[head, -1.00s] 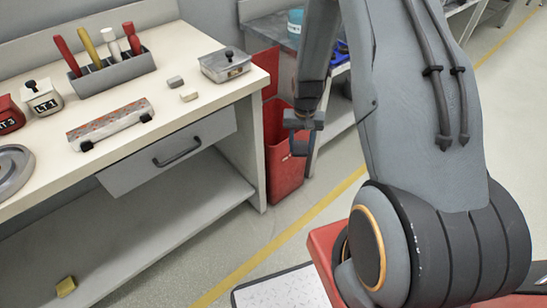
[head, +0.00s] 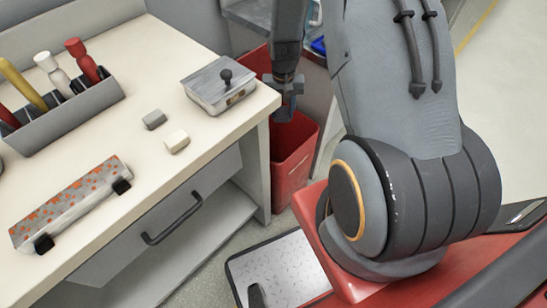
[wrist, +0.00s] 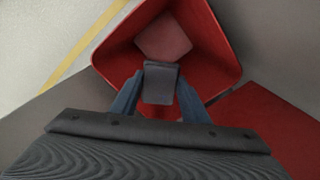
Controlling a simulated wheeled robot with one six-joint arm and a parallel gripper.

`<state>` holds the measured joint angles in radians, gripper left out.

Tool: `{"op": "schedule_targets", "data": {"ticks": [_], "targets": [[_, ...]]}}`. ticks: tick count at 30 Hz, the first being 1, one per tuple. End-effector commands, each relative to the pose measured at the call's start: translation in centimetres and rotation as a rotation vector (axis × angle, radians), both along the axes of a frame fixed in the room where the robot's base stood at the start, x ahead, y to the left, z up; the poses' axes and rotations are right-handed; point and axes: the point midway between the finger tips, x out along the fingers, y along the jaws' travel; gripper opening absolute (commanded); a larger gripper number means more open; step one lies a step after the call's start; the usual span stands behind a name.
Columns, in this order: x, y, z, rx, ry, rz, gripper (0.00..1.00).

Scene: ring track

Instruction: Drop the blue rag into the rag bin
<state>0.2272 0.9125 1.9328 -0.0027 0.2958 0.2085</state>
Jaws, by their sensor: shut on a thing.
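My gripper (head: 284,85) hangs pointing down beside the bench corner, over the mouth of the red bin.
The bench (head: 215,150) at left holds a lidded metal box (head: 217,88), two small blocks, a tool rack (head: 75,112) and a speckled bar (head: 70,203). A red panel (head: 257,66) stands upright behind the bin. My red base is at lower right.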

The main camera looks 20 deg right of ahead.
Motion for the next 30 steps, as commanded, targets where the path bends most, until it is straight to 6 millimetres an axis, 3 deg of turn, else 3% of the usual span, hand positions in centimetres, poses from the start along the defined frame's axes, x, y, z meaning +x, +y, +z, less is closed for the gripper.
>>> {"op": "schedule_targets", "data": {"ticks": [18, 29, 30], "targets": [[0.1, 0.1, -5.6, 0.0, 0.001, 0.001, 0.09], [0.0, 0.0, -5.9, 0.0, 0.0, 0.0, 0.09], [0.0, 0.0, -5.9, 0.0, 0.0, 0.0, 0.48]]}}
